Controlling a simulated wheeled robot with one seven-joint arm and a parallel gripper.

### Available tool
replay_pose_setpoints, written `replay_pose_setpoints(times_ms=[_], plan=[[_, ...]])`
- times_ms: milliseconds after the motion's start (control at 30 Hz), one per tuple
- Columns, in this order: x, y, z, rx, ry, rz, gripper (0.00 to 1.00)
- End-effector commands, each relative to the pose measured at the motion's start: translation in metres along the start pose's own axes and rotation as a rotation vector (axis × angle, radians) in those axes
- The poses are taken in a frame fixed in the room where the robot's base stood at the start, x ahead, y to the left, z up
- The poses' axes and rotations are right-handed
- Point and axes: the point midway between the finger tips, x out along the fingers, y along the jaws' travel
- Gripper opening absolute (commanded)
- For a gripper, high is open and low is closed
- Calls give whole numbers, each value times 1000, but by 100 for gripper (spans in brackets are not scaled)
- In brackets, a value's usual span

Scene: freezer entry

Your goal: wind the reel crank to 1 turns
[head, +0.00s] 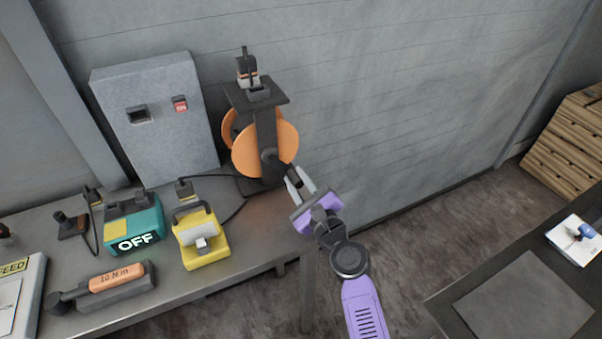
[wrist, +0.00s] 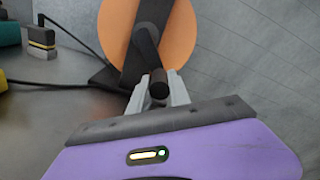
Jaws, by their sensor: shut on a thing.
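The reel (head: 283,146) has orange discs on a dark stand at the right end of the grey bench. It also shows in the wrist view (wrist: 176,40). Its black crank arm (wrist: 146,45) runs down from the hub to a dark round handle (wrist: 159,84). My purple gripper (head: 298,183) reaches to the reel's lower front from the right. In the wrist view its pale fingers (wrist: 159,92) are shut on the crank handle, one on each side. The handle is low on the disc. In the head view the handle is mostly hidden by the fingers.
A teal box (head: 132,226) marked OFF and a yellow box (head: 203,241) stand left of the reel, with black cables (head: 238,210) running near its base. A grey panel (head: 157,140) stands behind. The bench's right edge is close to my gripper; open floor lies to the right.

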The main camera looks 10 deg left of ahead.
Motion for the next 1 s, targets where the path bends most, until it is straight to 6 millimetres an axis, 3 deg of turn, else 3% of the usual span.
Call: replay_pose_setpoints(times_ms=[333, 1000], plan=[[-1, 21, -1, 330, 4, 1, 0], [-1, 53, 16, 918, 3, 1, 0]])
